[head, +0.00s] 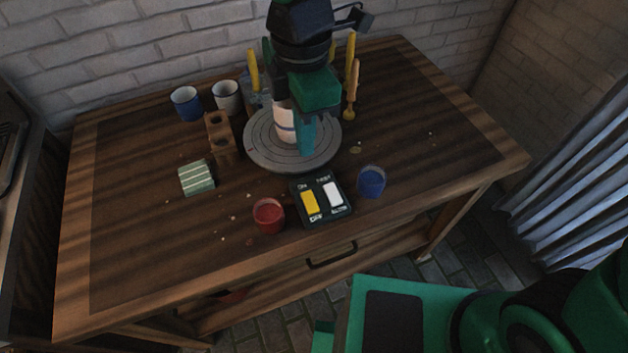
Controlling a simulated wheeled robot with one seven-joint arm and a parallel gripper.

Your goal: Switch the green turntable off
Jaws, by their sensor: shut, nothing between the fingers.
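A round grey turntable (262,150) with ring lines sits at the middle of the table; I see no green on its disc. A white cup-like thing with a dark band (284,122) stands on it, partly hidden by my gripper. A dark switch box (330,212) lies in front of the turntable, with a yellow switch (310,202) on the left and a white switch (333,194) on the right. My gripper (304,150) points down over the turntable, behind the switch box, shut and empty.
A red paint cup (268,215) and a blue paint cup (371,181) flank the switch box. A striped green cloth (196,177), a wooden holder (220,138) and two mugs (186,103) are left. Yellow-handled tools (352,90) stand behind. The table's right side is mostly clear.

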